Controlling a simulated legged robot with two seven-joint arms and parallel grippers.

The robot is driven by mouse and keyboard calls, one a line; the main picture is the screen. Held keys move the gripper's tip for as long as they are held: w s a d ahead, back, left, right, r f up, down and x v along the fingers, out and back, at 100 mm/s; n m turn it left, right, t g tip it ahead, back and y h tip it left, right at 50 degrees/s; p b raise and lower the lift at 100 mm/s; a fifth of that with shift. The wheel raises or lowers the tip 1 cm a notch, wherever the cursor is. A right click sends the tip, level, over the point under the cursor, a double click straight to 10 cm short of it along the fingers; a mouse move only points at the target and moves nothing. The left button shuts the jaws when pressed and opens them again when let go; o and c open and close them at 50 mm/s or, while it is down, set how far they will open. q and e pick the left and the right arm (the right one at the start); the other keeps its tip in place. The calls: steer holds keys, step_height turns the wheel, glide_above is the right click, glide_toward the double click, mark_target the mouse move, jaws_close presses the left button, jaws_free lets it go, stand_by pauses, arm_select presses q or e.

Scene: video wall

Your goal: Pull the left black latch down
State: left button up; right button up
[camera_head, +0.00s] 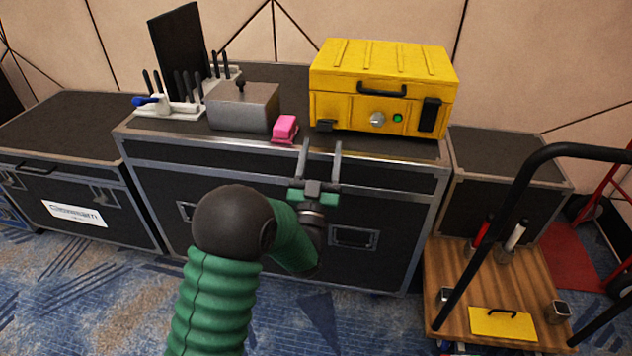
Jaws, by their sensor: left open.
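A yellow case (385,75) stands closed on a black road case with metal edges (260,155). The left black latch (326,125) is low on the left of its front face and looks short. The right black latch (429,115) shows as a tall upright plate. Between them are a black handle (382,90), a round silver knob (377,119) and a green button (398,118). My left gripper (321,150) is open and empty, its two fingers pointing towards the left latch from just in front and below, seemingly apart from it. My right gripper is out of view.
A pink block (285,128), a grey metal box (242,107) and a white tool holder (170,107) stand left of the yellow case. A wooden-decked cart (465,285) with a black rail stands at right. Carpet is clear in front.

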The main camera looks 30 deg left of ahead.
arm_select(q)
steer(key=b+v, duration=0.7)
steer(key=v, duration=0.7)
steer(key=shift+w+f, duration=0.15)
steer(key=w+d+f+m+g+h+p, duration=0.1)
steer(key=w+d+f+g+h+p, duration=0.15)
steer(key=f+g+h+p, duration=0.45)
steer(key=s+d+f+m+g+p, duration=0.1)
steer(key=s+d+f+g+p, duration=0.15)
steer(key=s+g, duration=0.6)
steer(key=s+d+f+m+g+p, duration=0.1)
steer(key=s+f+g+p, duration=0.3)
steer(key=s, duration=0.7)
step_height(320, 180, up, 39)
steer(key=g+p, duration=0.1)
steer(key=p, duration=3.4)
steer(key=shift+w+a+f+p, duration=0.2)
steer(key=shift+w+p, duration=0.1)
steer(key=shift+w, duration=0.15)
